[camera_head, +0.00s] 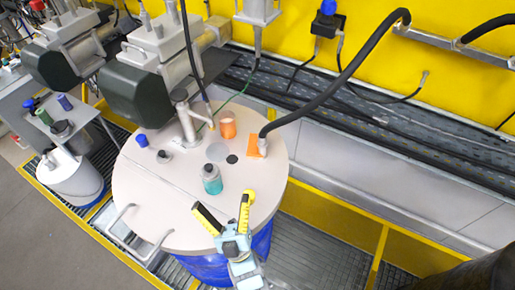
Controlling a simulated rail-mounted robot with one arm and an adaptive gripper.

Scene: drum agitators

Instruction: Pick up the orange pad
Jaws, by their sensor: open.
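The orange pad (253,146) is a flat orange piece on the round beige drum lid (165,205), near the lid's right edge. The grey end fitting of a black hose (263,147) stands at the pad's right side and hides part of it. My gripper (224,208) is open, with yellow and black fingers spread apart. It appears over the front right of the lid, lower in the picture than the pad and apart from it. Nothing shows between its fingers.
An orange cup-like object (227,125) is left of the pad. A dark disc (232,159) and a blue-capped item (142,140) are also on the lid. The black hose (345,75) arches above the right side.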

